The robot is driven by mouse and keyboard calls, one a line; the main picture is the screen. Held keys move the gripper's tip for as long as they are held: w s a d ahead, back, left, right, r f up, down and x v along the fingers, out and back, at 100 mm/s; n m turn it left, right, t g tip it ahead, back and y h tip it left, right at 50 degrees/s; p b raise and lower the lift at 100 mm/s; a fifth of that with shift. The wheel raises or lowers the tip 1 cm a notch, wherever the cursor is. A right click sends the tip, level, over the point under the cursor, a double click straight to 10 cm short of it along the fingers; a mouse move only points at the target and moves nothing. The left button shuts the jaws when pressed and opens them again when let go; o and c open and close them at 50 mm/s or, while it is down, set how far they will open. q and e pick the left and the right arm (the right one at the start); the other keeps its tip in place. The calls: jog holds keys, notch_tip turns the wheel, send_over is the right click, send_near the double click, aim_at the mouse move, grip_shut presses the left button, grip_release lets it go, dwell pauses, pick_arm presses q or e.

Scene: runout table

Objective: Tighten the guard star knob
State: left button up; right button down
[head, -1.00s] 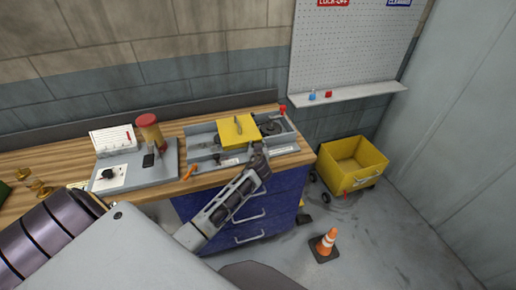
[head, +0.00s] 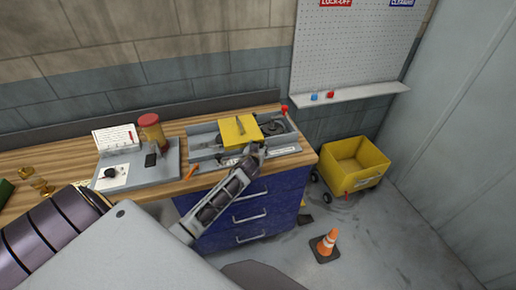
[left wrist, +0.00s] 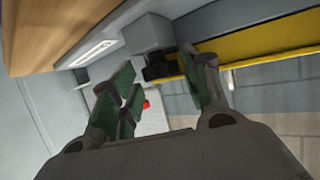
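A yellow guard (head: 228,131) covers part of a grey machine (head: 284,149) on the wooden bench. In the left wrist view the guard (left wrist: 262,46) is a yellow band at upper right. A small black part that looks like the star knob (left wrist: 160,67) sits under its edge, beside a grey block; its star shape is not clear. My left gripper (head: 256,149) is at the machine's front, just below the guard. In the left wrist view its green-padded fingers (left wrist: 158,72) are apart, on either side of the black part; contact cannot be told. My right gripper is not in view.
A grey panel (head: 168,170) with a dark dial and a red-lidded jar (head: 151,128) stand left of the machine. An orange-handled item (head: 191,171) lies at the bench's front edge. A yellow cart (head: 352,168) and a traffic cone (head: 327,243) stand on the floor at right.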

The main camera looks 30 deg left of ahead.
pick_arm(q)
jog(key=shift+o, duration=0.7)
jog(key=shift+r, duration=0.1)
jog(key=shift+w+d+n+y, duration=0.1)
jog(key=shift+n+y, duration=0.3)
jog(key=shift+g, duration=0.3)
jog(key=shift+w+d+n+g+y, duration=0.15)
jog(key=shift+n+g+y, duration=0.35)
jog(key=shift+n+y, duration=0.5)
jog(key=shift+d+n+g+y, duration=0.1)
jog(key=shift+n+g+y, duration=0.3)
jog(key=shift+n+y, duration=0.1)
jog(key=shift+w+n+g+y, duration=0.1)
jog(key=shift+n+g+y, duration=0.2)
jog(key=shift+n, duration=0.1)
